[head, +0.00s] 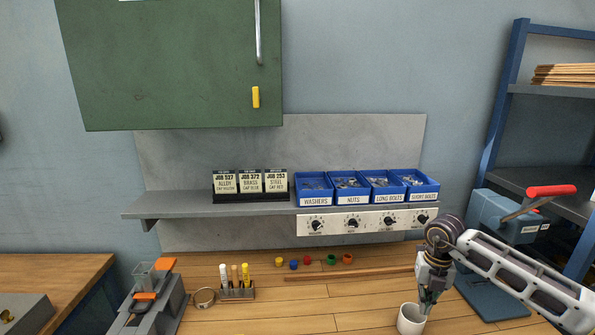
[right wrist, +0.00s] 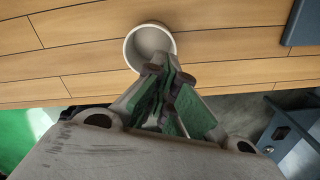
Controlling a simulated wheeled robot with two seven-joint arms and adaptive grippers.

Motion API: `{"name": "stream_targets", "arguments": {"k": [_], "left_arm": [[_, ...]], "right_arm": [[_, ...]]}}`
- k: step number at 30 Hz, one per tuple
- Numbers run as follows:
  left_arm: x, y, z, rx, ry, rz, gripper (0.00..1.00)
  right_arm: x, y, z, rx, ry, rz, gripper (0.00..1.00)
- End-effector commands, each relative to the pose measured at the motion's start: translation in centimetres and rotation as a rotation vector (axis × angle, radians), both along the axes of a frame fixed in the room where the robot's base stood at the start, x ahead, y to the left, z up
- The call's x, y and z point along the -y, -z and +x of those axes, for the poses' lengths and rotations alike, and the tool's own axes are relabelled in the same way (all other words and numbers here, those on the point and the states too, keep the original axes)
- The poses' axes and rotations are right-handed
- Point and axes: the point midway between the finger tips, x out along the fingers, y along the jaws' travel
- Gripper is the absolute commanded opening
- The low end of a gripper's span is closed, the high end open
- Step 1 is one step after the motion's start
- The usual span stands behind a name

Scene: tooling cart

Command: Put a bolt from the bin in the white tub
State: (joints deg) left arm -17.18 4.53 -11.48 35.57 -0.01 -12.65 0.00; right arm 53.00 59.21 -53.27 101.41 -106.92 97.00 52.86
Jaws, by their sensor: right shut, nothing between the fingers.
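The white tub (head: 408,325) stands on the wooden bench at the lower right of the head view. It also shows in the right wrist view (right wrist: 131,50), its near side partly covered by my fingers; the visible inside looks bare. My right gripper (head: 427,303) points down at the tub's rim, with its green-padded fingers (right wrist: 168,75) shut and empty. Whether the tips touch the tub I cannot tell. On the shelf are the blue long bolts bin (head: 388,202) and the short bolts bin (head: 424,196), both with small metal parts inside. My left gripper is out of view.
The blue washers bin (head: 315,202) and nuts bin (head: 351,201) share the grey shelf (head: 180,207), beside job cards (head: 250,182). Knobs sit below. A blue machine with a red handle (head: 551,190) stands at right. Coloured caps, markers and a grey fixture (head: 150,305) occupy the bench.

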Motion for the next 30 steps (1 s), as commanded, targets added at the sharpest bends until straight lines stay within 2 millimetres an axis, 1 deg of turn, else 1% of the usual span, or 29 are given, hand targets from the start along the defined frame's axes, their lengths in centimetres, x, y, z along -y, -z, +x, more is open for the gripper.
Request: {"name": "stream_targets", "arguments": {"k": [12,17,18,30], "left_arm": [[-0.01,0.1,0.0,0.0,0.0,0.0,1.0],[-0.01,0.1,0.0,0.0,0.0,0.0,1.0],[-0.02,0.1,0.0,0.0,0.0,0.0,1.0],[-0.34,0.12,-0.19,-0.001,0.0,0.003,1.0]], "right_arm": [[0.01,0.19,0.01,0.0,0.0,0.0,0.01],[0.0,0.19,0.0,0.0,0.0,0.0,0.21],[0.0,0.19,0.0,0.0,0.0,0.0,0.23],[0.0,-0.08,0.02,0.001,0.0,0.0,0.23]]}}
